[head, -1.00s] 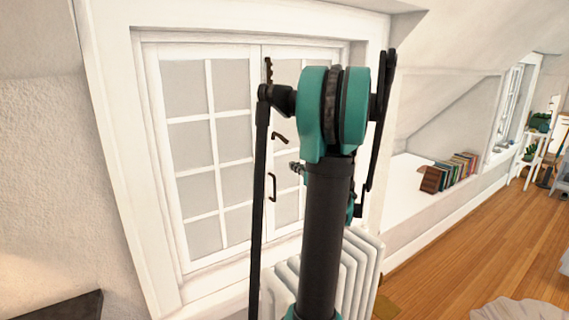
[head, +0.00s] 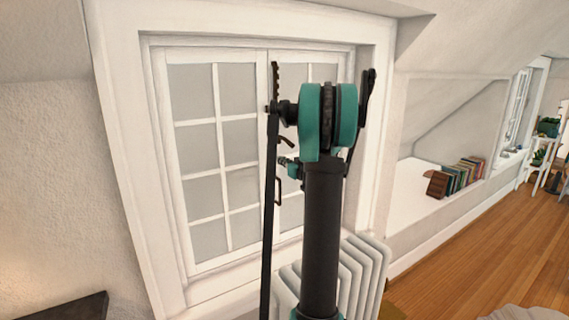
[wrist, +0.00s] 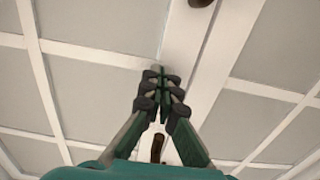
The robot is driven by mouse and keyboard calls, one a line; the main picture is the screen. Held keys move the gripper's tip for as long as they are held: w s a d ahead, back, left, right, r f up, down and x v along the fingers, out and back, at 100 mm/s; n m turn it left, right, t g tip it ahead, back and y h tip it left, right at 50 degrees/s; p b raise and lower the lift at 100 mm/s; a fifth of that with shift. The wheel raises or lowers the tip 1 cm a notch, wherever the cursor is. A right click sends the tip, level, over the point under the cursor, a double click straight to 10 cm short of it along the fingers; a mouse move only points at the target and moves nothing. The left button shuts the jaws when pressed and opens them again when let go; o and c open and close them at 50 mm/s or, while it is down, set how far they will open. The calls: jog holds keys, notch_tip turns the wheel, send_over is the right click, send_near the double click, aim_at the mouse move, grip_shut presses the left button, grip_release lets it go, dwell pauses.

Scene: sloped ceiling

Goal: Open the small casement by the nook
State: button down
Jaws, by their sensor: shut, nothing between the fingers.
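The small casement (head: 213,160) is a white two-leaf window with gridded panes, and both leaves look shut. A dark pull handle (head: 278,191) sits near the middle seam, with a dark lever (head: 287,141) above it and a notched dark bar higher up. My gripper (head: 284,161) is between lever and handle in the head view, partly hidden by my arm. In the wrist view my gripper (wrist: 160,72) has its fingers together, empty, in front of the white window frame. A dark metal piece (wrist: 157,148) shows behind the fingers; whether they touch it I cannot tell.
A white radiator (head: 360,275) stands below the window, close to my arm. To the right, a white nook ledge (head: 408,195) holds a row of books (head: 465,172). Wooden floor (head: 475,265) is open at the right. A dark surface (head: 65,308) is at lower left.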

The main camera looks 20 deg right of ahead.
jog(key=w+a, duration=0.2)
jog(key=w, duration=0.8)
jog(key=shift+a, duration=0.2)
jog(key=s+d, duration=0.2)
jog(key=s, duration=1)
jog(key=s+a+f+n+g+y, duration=0.1)
jog(key=s+a+f+g, duration=0.4)
jog(key=s+a, duration=0.5)
jog(key=s+a+f+g+y, duration=0.1)
jog(key=s+a+f+g, duration=0.2)
jog(key=s+a+f, duration=0.7)
jog(key=s+f+m+g+h, duration=0.1)
jog(key=s+f, duration=0.3)
jog(key=s, duration=0.6)
jog(key=s+a+f+m+g+h, duration=0.1)
jog(key=s+f+g+h, duration=0.3)
jog(key=s, duration=0.6)
jog(key=shift+s+a+f+m+g, duration=0.25)
jog(key=shift+s+m+g, duration=0.1)
jog(key=shift+m, duration=0.15)
